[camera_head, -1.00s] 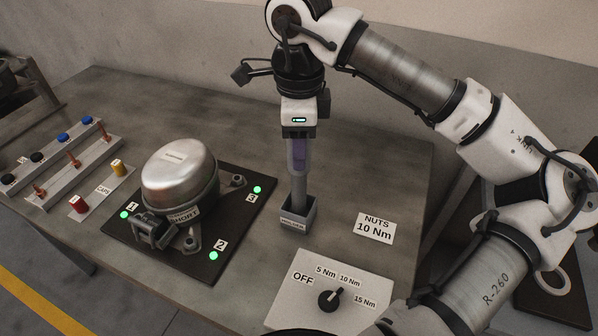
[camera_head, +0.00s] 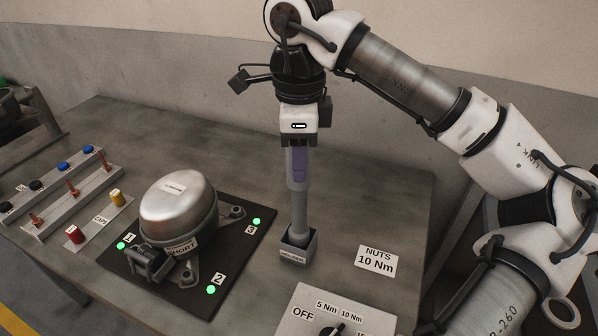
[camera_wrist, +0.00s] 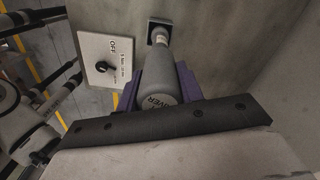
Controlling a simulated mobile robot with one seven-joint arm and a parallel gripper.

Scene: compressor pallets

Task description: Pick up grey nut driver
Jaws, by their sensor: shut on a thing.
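The grey nut driver (camera_head: 299,215) stands upright with its lower end in a small grey square holder (camera_head: 298,256) on the table. My gripper (camera_head: 298,160) is above the holder, pointing down, with its purple fingers shut on the upper part of the driver. In the wrist view the driver (camera_wrist: 161,75) runs from between the purple fingers toward the holder (camera_wrist: 159,24). The tip of the driver is hidden inside the holder.
A silver compressor (camera_head: 178,212) sits on a dark plate left of the holder. A torque dial box (camera_head: 300,300) is in front. A NUTS 10 Nm label (camera_head: 376,261) lies to the right. Racks with caps (camera_head: 82,222) stand at the far left.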

